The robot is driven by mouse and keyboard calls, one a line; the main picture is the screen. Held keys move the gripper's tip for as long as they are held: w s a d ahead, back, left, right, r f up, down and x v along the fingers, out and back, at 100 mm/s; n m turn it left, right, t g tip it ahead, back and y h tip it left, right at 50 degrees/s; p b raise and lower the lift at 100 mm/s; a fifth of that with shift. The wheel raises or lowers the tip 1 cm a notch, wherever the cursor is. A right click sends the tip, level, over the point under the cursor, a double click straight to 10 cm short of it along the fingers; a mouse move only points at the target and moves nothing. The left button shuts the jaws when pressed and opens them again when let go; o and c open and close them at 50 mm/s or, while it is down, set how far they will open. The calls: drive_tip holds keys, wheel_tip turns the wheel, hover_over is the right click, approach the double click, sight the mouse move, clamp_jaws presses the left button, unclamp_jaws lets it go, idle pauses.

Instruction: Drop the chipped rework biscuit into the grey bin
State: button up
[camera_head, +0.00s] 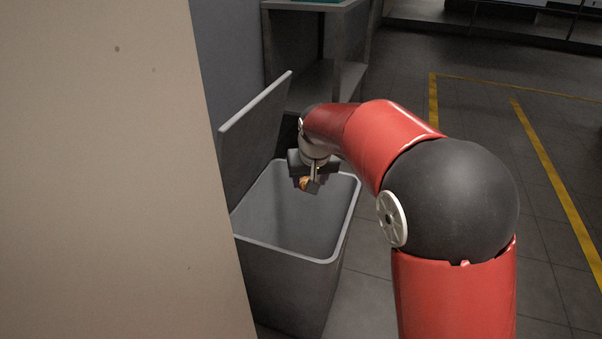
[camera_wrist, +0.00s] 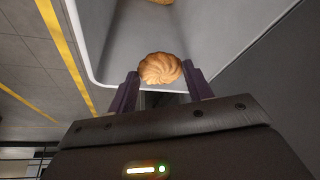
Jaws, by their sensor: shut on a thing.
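My gripper (camera_head: 309,187) is shut on a golden swirled biscuit (camera_head: 304,184) above the open mouth of the grey bin (camera_head: 290,285). In the wrist view, the biscuit (camera_wrist: 160,68) sits between the two dark fingertips of my gripper (camera_wrist: 160,80). I cannot make out a chip on its visible side. The pale inside wall of the bin (camera_wrist: 120,45) shows around and behind it. Part of another golden biscuit (camera_wrist: 154,2) shows inside the bin at the top edge of the wrist view. Most of the bin's floor is hidden in the head view.
The bin's lid (camera_head: 250,140) stands raised on the left side. A large beige panel (camera_head: 100,170) fills the left of the head view. A grey table with a lower shelf (camera_head: 325,85) stands behind the bin. Floor with yellow lines (camera_head: 550,160) lies to the right.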

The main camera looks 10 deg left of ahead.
drive_tip(key=shift+w+a+r, duration=0.1)
drive_tip(key=shift+a+r, duration=0.05)
drive_tip(key=shift+a, duration=0.5)
wheel_tip(320, 180, down, 6)
drive_tip(key=b, duration=0.4)
drive_tip(key=shift+r+b, duration=0.1)
drive_tip(key=shift+b, duration=0.25)
drive_tip(key=o, duration=0.8)
drive_tip(key=shift+c, duration=0.2)
